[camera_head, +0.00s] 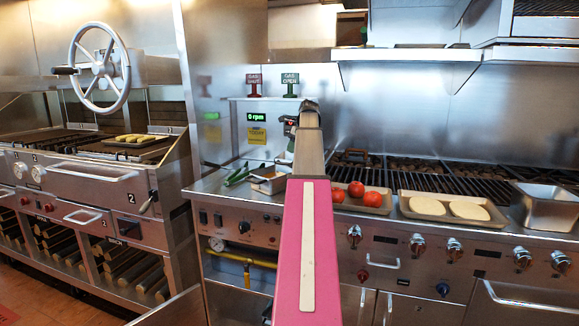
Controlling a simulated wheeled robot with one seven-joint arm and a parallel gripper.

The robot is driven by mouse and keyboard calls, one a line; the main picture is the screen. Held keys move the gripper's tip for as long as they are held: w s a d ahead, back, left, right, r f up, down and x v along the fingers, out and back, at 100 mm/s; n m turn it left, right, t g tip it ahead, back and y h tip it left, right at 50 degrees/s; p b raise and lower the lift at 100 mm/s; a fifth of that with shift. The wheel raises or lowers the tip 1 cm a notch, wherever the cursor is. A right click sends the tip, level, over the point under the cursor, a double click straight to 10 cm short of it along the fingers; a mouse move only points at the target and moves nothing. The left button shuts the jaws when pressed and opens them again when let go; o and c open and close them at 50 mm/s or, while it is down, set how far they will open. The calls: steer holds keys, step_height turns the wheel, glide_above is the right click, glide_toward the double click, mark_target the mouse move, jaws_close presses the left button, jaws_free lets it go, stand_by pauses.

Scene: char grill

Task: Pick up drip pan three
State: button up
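A small silver handle (384,262) sits on the right grill's front, below the knobs. A similar drawer handle (82,216) is on the left grill, whose front is marked 2. My pink and grey arm rises through the middle of the view. My gripper (291,123) is at its far upper end, in front of the back wall and mostly hidden by the arm. Its fingers cannot be made out. It is well above the drawer handles.
A tray with tomatoes (371,210) and a tray with pale patties (402,208) lie along the right grill's front edge. A steel container (546,207) stands at far right. Green-handled tongs (238,174) lie left of my arm. A large handwheel (99,68) is upper left.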

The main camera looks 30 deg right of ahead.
steer(key=x, duration=0.8)
steer(key=shift+a+f, duration=0.15)
steer(key=shift+f, duration=0.05)
jaws_close()
